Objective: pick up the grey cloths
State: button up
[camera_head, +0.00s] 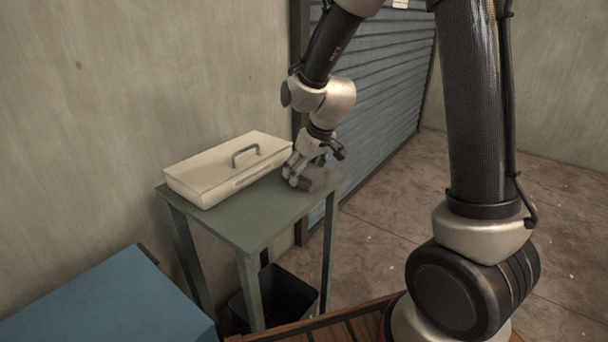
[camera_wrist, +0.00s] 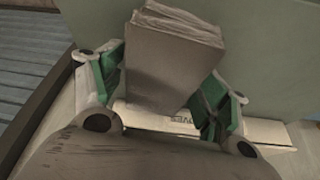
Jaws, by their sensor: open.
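The grey cloths (camera_wrist: 172,50) form a folded stack between the two green-padded fingers of my gripper (camera_wrist: 160,98) in the wrist view. The fingers stand apart on either side of the stack, and I cannot tell whether either one touches it. In the head view the cloths (camera_head: 314,179) lie on the green table (camera_head: 262,214) near its right end. My gripper (camera_head: 303,172) is down at the cloths there and partly hides them. The gripper is open.
A cream box with a lid and handle (camera_head: 225,172) stands on the table, left of my gripper. A dark bin (camera_head: 290,297) is under the table. A blue surface (camera_head: 108,303) is at lower left. The table's front middle is bare. A wall is behind.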

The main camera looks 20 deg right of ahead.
jog(key=shift+c, duration=0.2)
jog(key=c, duration=1.1)
